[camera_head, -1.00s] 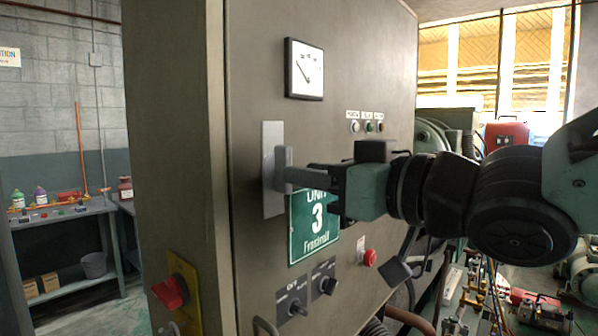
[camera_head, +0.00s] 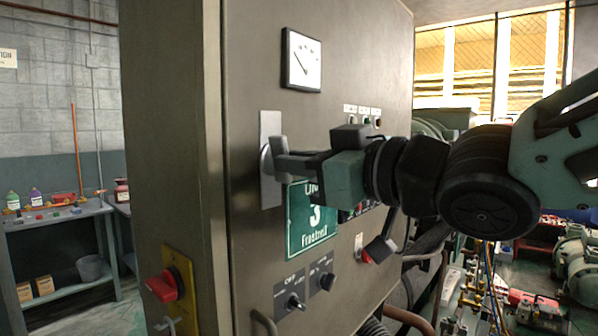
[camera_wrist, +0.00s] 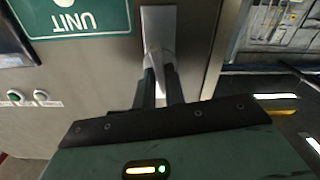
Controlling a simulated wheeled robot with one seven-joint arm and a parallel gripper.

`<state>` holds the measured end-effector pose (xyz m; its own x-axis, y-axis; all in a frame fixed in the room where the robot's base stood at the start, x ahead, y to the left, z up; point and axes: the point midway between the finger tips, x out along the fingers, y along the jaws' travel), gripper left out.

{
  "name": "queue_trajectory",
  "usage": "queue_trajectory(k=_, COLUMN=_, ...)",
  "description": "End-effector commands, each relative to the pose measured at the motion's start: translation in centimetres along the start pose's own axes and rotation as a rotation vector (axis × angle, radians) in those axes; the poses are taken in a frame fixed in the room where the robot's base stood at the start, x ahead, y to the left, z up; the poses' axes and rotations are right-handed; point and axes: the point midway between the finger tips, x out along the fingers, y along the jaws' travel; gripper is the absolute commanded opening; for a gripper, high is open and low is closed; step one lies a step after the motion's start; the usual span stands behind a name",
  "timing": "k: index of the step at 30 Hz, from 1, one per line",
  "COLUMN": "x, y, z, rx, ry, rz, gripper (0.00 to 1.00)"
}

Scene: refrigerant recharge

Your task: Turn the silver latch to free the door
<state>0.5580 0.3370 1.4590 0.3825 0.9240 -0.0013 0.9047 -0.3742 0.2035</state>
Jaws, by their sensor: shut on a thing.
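The silver latch (camera_head: 267,160) has a pale upright plate and a protruding handle on the front of the grey-brown cabinet door (camera_head: 345,95). In the wrist view the latch plate (camera_wrist: 158,22) stands beside the green sign, with the handle between my fingers. My gripper (camera_head: 285,163) reaches in from the right and is shut on the latch handle. In the wrist view my gripper (camera_wrist: 162,80) shows two dark fingers either side of the handle. The handle's exact turn angle is hard to tell. The door looks flush with the cabinet.
A green "Unit 3" sign (camera_head: 312,222) is just below my gripper. A gauge (camera_head: 302,60) is above, with knobs (camera_head: 296,302) below. A red switch (camera_head: 165,287) is on the cabinet's side. A workbench (camera_head: 60,215) stands at the far left.

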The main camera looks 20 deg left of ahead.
Motion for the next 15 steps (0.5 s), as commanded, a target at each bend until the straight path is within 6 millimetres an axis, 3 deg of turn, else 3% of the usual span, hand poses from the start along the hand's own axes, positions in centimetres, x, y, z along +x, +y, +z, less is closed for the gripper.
queue_trajectory(k=15, x=-0.04, y=0.1, z=-0.22, rx=-0.189, ry=0.005, rz=0.002, gripper=0.0)
